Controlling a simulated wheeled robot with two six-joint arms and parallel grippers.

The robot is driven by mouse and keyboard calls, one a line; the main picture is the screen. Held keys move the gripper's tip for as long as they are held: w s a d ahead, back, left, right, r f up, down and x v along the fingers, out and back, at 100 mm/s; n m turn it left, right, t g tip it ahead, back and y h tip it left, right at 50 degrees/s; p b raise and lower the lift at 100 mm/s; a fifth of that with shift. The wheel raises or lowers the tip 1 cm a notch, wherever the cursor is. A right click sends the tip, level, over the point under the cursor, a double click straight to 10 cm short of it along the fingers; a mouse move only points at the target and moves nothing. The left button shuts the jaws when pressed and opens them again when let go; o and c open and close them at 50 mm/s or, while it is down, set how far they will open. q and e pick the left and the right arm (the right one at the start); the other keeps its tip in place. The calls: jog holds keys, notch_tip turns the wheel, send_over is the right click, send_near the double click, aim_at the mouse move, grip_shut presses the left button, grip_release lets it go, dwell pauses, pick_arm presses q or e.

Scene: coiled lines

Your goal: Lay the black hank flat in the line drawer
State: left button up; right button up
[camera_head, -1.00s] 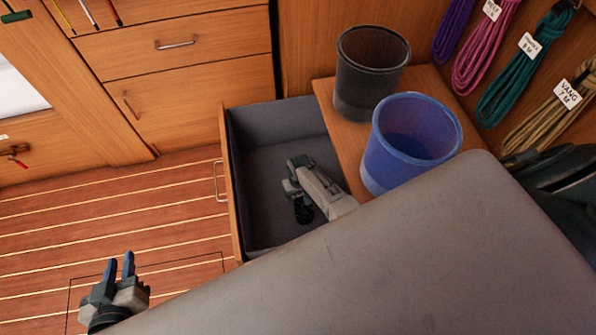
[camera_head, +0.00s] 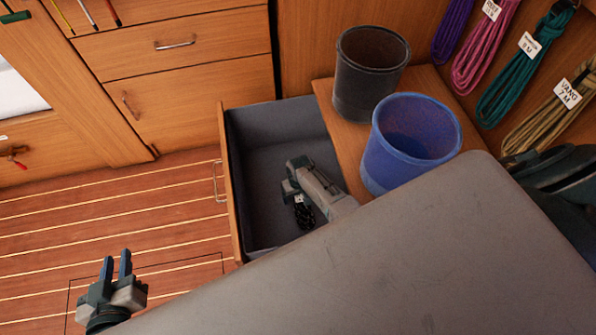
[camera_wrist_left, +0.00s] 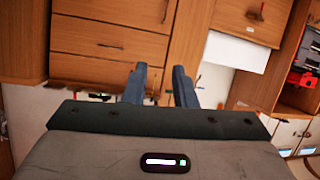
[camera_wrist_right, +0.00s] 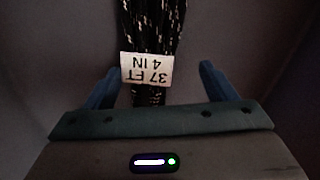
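The line drawer (camera_head: 234,185) is pulled out, with a grey interior. The black hank (camera_head: 306,216), flecked with white, is inside it near the front right, partly hidden by my right arm. In the right wrist view the hank (camera_wrist_right: 150,30) runs between the fingers, with a white tag (camera_wrist_right: 147,68) reading "37 FT 4 IN". My right gripper (camera_wrist_right: 158,85) is open, its fingers apart on either side with gaps to the hank. I cannot tell whether all of the hank touches the drawer floor. My left gripper (camera_head: 116,266) is open and empty above the wooden floor.
A black bin (camera_head: 370,80) and a blue bin (camera_head: 412,145) stand on a wooden ledge right of the drawer. A grey surface (camera_head: 400,255) fills the foreground. Coiled lines (camera_head: 520,75) hang at upper right. The floor left of the drawer is clear.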

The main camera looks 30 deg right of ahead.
notch_tip(320, 180, up, 3)
jog(key=shift+f+p, duration=0.15)
jog(key=shift+p, duration=0.55)
pick_arm(q)
jog(key=s+a+f+g+p, duration=0.1)
jog(key=s+f+g+p, duration=0.2)
jog(key=s+g, duration=0.3)
jog(key=shift+s+m+g+y, duration=0.3)
jog(key=shift+m+g, duration=0.1)
jog(key=shift+g, duration=0.2)
pick_arm(e)
notch_tip(320, 180, up, 8)
jog(key=shift+d, duration=0.2)
